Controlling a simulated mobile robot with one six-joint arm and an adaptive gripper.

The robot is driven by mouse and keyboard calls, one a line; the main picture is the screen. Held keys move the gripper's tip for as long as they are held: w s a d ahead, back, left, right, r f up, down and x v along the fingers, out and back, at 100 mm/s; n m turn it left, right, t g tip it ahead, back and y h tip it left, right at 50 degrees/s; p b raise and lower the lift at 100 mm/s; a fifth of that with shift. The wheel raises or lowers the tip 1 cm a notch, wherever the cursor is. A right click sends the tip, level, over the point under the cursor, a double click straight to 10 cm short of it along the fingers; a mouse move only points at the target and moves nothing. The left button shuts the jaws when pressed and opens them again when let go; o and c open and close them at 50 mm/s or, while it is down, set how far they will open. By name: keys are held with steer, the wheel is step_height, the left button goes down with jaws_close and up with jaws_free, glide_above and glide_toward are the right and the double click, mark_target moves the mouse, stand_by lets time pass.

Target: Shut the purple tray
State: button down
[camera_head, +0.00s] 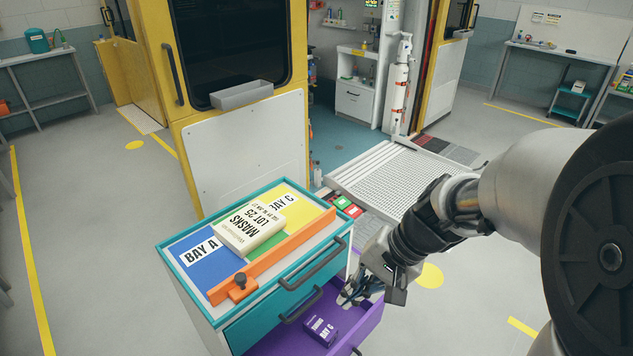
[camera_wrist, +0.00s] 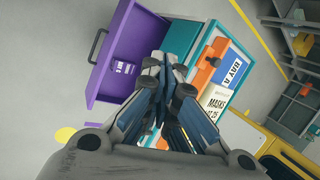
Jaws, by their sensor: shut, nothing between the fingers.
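The purple tray (camera_head: 363,326) is the low drawer of a teal-trimmed cabinet (camera_head: 172,262), and it stands pulled out. In the wrist view the tray (camera_wrist: 122,28) shows a dark handle on its outer front. A small purple box (camera_head: 320,330) with a white label lies inside; the wrist view shows it too (camera_wrist: 122,67). My gripper (camera_head: 347,297) is shut and empty. In the head view its fingertips overlap the tray's opening near the cabinet; in the wrist view the fingertips (camera_wrist: 161,66) appear beside the tray's cabinet end. I cannot tell whether they touch it.
The teal drawers above the tray look shut, with dark handles (camera_head: 316,262). On the cabinet top are a white masks box (camera_head: 248,229), coloured bay panels and an orange bar (camera_head: 285,246). A metal ramp (camera_head: 395,180) lies behind; the floor (camera_head: 430,325) to the right is clear.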

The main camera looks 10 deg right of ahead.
steer(key=w+d+f+m+t+y+p, duration=0.1)
steer(key=w+d+f+m+p, duration=0.2)
steer(key=f, duration=0.4)
steer(key=w+d+f+m+t+y, duration=0.1)
steer(key=w+d+f+m, duration=0.25)
steer(key=f+m, duration=0.2)
steer(key=w+d+f+m+t+y+p, duration=0.1)
steer(key=w+d+f+m+t+p, duration=0.2)
steer(key=f, duration=0.5)
steer(key=s+d+f+m+h+p, duration=0.1)
steer(key=s+d+f+m, duration=0.15)
steer(key=f, duration=0.35)
steer(key=s+d+f+m, duration=0.1)
steer(key=d+f+m, duration=0.1)
steer(key=f+m, duration=0.3)
steer(key=m+t+h+b, duration=0.1)
steer(key=m+h+b, duration=0.1)
steer(key=m, duration=0.1)
glide_toward(345, 346)
steer(key=shift+d+x, duration=0.2)
steer(key=shift+x, duration=2.25)
steer(key=shift+f, duration=0.1)
